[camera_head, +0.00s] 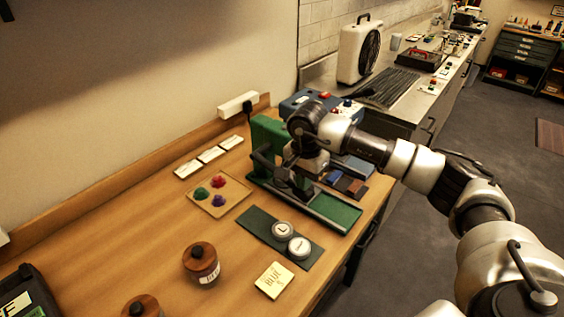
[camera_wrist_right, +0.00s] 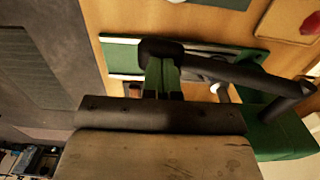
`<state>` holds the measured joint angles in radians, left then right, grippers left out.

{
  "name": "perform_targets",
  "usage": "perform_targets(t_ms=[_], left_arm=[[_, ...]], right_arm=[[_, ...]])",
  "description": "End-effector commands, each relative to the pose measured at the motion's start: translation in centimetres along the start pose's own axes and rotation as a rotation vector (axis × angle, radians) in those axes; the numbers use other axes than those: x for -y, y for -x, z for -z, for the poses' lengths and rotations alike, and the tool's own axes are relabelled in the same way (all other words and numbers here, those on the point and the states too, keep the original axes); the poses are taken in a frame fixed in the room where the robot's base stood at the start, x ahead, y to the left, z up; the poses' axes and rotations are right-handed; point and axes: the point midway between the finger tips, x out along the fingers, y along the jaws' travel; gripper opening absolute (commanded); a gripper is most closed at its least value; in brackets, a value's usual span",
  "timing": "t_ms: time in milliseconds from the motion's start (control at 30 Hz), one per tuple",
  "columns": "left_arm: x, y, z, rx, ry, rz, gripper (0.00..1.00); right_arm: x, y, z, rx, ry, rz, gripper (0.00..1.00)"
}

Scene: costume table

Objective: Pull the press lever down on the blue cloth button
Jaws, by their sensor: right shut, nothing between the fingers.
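The green press (camera_head: 268,132) stands on the wooden table near its back right, on a green base plate (camera_head: 335,208). Its dark press lever (camera_head: 262,165) slants down toward the front; the lever bar also shows in the right wrist view (camera_wrist_right: 235,72). My right gripper (camera_head: 299,190) is shut and empty at the lever's front end. In the wrist view its fingertips (camera_wrist_right: 162,72) are right at the dark end of the bar; I cannot tell if they touch. The blue cloth button cannot be made out; the arm and lever cover the press's middle. My left gripper is out of view.
Two round dies (camera_head: 283,229) lie on a dark green mat (camera_head: 258,222). A tray (camera_head: 228,203) holds coloured cloth pieces. A note card (camera_head: 274,280) and wooden-lidded jars (camera_head: 201,262) stand nearer. A blue box (camera_head: 300,102) and cloth swatches (camera_head: 352,187) flank the press.

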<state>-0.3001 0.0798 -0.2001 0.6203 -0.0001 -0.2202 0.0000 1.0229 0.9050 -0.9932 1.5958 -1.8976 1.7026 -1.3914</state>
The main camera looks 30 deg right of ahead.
Motion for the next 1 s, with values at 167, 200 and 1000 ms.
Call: perform_targets(t_ms=[167,200,1000], left_arm=[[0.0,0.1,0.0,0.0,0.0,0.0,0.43],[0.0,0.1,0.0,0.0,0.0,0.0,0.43],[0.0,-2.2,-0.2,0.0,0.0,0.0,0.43]], right_arm=[[0.0,0.1,0.0,0.0,0.0,0.001,0.0],[0.0,0.1,0.0,0.0,0.0,0.001,0.0],[0.8,-2.6,0.0,-0.001,-0.001,0.002,0.0]])
